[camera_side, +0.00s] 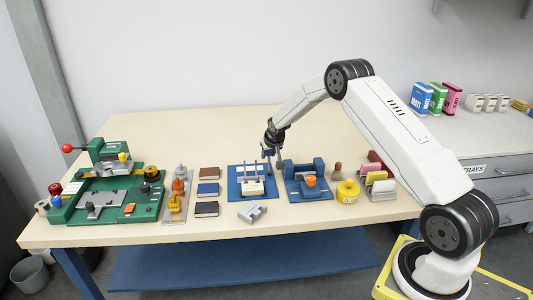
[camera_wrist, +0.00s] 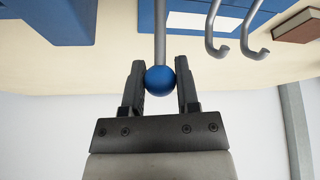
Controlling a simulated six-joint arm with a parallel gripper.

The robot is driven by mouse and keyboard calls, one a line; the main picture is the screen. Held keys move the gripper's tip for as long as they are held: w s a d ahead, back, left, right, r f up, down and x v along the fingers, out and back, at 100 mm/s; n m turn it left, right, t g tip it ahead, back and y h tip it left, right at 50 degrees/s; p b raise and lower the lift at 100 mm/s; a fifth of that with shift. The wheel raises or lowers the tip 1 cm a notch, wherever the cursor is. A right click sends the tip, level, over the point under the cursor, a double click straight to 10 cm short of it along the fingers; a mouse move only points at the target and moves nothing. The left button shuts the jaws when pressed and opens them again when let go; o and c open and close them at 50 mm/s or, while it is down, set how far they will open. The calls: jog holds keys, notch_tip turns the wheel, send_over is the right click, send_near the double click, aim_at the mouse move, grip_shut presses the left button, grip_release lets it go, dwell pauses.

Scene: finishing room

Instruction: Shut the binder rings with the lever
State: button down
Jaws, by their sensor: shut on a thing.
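The blue binder base (camera_side: 234,192) lies on the table, with upright grey rings and a pale block on it. In the wrist view, two grey rings (camera_wrist: 214,38) show as hooks with free ends; whether other ring halves face them is not visible. The lever (camera_wrist: 160,35) is a grey rod ending in a blue ball knob (camera_wrist: 160,84). My gripper (camera_wrist: 160,66) has one finger on each side of the knob and is shut on it. In the side view, my gripper (camera_side: 273,153) is at the binder's right back; the knob is too small to make out there.
A blue fixture with an orange part (camera_side: 310,181) stands close on the right, then a yellow pot (camera_side: 347,192). A grey tool (camera_side: 252,213) lies in front. Small books (camera_side: 208,189) and a green machine (camera_side: 118,187) stand left. The table's back is clear.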

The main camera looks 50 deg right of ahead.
dwell(0.4)
jog(key=shift+c, duration=1.8)
grip_release()
jog(key=shift+s+a+r, duration=0.1)
jog(key=shift+r, duration=0.1)
jog(key=v, duration=0.7)
jog(key=shift+s, duration=0.2)
jog(key=shift+a+r, duration=0.15)
jog(key=shift+a, duration=0.05)
